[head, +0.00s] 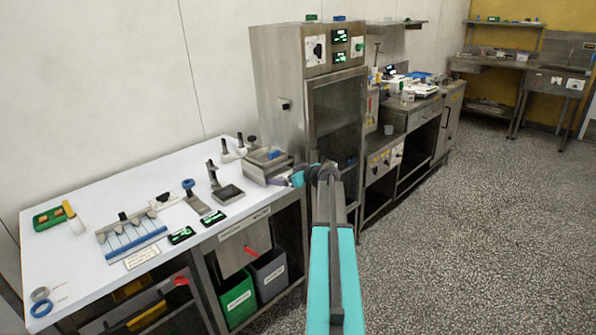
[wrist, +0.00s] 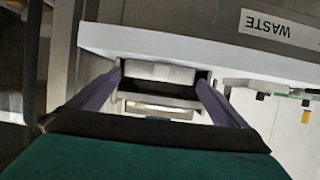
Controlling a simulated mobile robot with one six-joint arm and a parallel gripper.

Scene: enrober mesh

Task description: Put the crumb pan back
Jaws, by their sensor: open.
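My gripper (head: 291,181) is at the right front edge of the white bench, close against the low grey metal unit (head: 258,172) at the bench's right end. In the wrist view my gripper (wrist: 161,80) is open, with its two purple fingers on either side of a pale metal block (wrist: 160,71). A dark gap and a second pale flat metal part (wrist: 158,110) also show between the fingers. I cannot tell which of these parts, if any, is the crumb pan, nor whether the fingers touch anything.
The white bench (head: 85,205) holds a comb-like rack (head: 130,240), small stands and a green tray (head: 48,219). Green and grey bins (head: 268,274) stand below it. A tall steel cabinet (head: 283,105) rises behind my gripper. The speckled floor (head: 480,240) at right is clear.

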